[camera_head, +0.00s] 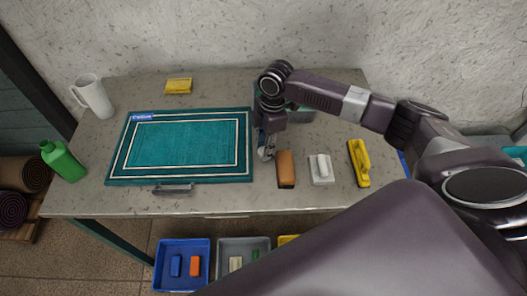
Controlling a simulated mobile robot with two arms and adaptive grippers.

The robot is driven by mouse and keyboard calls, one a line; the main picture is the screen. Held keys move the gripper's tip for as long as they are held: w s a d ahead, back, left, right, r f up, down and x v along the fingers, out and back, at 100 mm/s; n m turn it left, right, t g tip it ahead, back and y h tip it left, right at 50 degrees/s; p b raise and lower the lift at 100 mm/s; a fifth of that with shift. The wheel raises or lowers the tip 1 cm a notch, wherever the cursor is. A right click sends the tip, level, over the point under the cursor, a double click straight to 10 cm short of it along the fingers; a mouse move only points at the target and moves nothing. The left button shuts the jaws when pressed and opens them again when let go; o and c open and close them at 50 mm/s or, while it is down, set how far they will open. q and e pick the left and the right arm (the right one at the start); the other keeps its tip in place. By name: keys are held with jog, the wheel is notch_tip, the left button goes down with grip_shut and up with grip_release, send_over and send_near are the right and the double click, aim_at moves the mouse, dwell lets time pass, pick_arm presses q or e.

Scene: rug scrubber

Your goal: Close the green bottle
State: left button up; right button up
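The green bottle (63,161) stands at the left edge of the table, with its neck toward the upper left. It is too small in view to tell whether a cap sits on its neck. No separate cap can be made out. My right gripper (266,153) points down just off the right edge of the teal rug, close to the brown brush, far to the right of the bottle. Its fingers are small and partly hidden, so their opening is unclear. My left gripper is not in view.
The teal rug (145,175) covers the table's middle left, with a dark handle-like piece (173,189) at its front edge. A white pitcher (94,96) and yellow sponge (178,86) stand behind. Brown (286,169), white (321,169) and yellow (359,163) brushes lie right. Bins (158,272) sit below.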

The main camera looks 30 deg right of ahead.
aim_at(261, 156)
dwell(0.4)
